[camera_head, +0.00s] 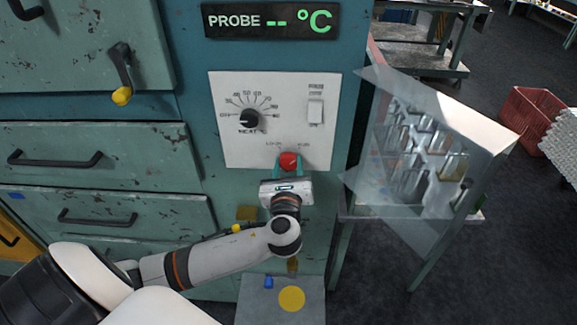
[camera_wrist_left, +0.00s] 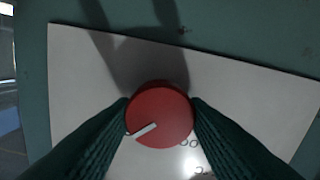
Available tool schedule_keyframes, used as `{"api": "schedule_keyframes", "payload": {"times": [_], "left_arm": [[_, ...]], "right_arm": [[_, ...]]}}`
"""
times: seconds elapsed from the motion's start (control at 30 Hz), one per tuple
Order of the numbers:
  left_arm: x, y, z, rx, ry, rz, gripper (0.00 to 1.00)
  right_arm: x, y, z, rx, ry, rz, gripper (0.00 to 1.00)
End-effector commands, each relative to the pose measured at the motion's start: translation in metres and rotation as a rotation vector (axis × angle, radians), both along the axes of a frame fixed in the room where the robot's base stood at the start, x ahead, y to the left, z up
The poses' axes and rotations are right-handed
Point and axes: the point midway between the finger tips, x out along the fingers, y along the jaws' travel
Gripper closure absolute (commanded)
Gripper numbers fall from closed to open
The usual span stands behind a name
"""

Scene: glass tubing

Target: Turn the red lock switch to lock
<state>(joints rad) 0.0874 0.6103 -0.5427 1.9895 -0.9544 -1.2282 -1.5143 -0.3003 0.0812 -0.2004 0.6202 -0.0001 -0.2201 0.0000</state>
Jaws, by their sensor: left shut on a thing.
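The red lock switch (camera_head: 289,161) is a round red knob near the bottom of the white control panel (camera_head: 235,150). My left gripper (camera_head: 288,170) reaches up to it from below, with its fingers on either side of the knob. In the left wrist view the red knob (camera_wrist_left: 160,115) sits between the two dark green ribbed fingers, which touch its sides. A white pointer mark on the knob's face points to the lower left in that view. The printed labels beside the knob are partly hidden by the fingers and too small to read. My right gripper is not in view.
A black heat dial (camera_head: 250,119) and a white rocker switch (camera_head: 315,110) sit above on the same panel. Drawers with black handles (camera_head: 55,158) are at the left. A clear-sided stand with glassware (camera_head: 425,160) is close at the right. A red basket (camera_head: 530,115) is farther right.

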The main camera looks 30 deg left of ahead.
Motion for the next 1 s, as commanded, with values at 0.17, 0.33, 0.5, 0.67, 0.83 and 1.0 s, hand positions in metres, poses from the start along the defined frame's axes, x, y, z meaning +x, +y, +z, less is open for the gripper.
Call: {"api": "schedule_keyframes", "payload": {"times": [0.17, 0.33, 0.5, 0.67, 0.83, 1.0], "left_arm": [[0.000, 0.000, -0.001, -0.025, -0.014, 0.001, 0.82], [0.000, 0.000, -0.001, -0.092, -0.056, 0.001, 0.82], [0.000, 0.000, -0.002, -0.202, -0.124, 0.001, 0.82], [0.000, 0.000, -0.002, -0.329, -0.201, 0.003, 0.82], [0.000, 0.000, -0.002, -0.470, -0.288, 0.002, 0.82], [0.000, 0.000, -0.003, -0.607, -0.373, 0.003, 0.82]], "right_arm": [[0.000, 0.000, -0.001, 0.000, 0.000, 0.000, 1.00], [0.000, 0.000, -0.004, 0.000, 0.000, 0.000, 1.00], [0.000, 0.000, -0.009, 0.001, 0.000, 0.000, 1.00], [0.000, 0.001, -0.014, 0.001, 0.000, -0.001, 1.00], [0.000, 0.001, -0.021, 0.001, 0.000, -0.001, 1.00], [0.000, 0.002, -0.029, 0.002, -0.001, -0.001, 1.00]]}}
